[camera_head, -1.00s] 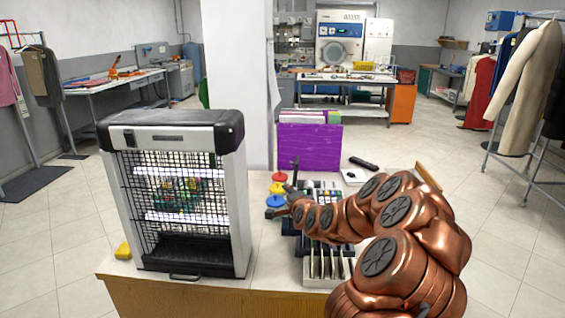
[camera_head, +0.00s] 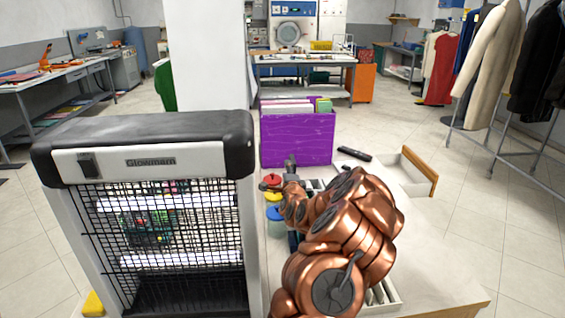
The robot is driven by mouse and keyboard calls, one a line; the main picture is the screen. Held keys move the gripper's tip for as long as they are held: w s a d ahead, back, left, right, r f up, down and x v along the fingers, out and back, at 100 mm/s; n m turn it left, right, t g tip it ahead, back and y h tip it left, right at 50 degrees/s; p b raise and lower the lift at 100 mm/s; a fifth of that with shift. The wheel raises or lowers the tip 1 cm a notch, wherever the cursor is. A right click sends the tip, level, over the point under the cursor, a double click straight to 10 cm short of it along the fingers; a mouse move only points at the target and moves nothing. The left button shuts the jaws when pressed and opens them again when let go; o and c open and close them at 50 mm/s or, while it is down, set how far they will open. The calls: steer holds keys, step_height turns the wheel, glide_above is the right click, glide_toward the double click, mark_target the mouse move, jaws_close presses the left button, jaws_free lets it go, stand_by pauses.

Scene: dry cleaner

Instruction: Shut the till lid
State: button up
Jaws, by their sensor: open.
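The till appears to be the pale compartment tray (camera_head: 384,297) on the counter. My copper arm covers most of it, and only its near right end shows. I cannot make out the lid or how far open it is. My gripper (camera_head: 279,176) is open and empty. Its dark fingers are spread above the counter, beside the small red, yellow and blue-topped pots and in front of the purple file box.
The purple file box (camera_head: 297,138) is behind my gripper. A black handset (camera_head: 354,154) and a white open box with a wooden end (camera_head: 420,172) lie at the back right. The counter's right front (camera_head: 440,270) is clear.

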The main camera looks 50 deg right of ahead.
steer(key=shift+p+x, duration=0.65)
steer(key=shift+x, duration=2.35)
jaws_close()
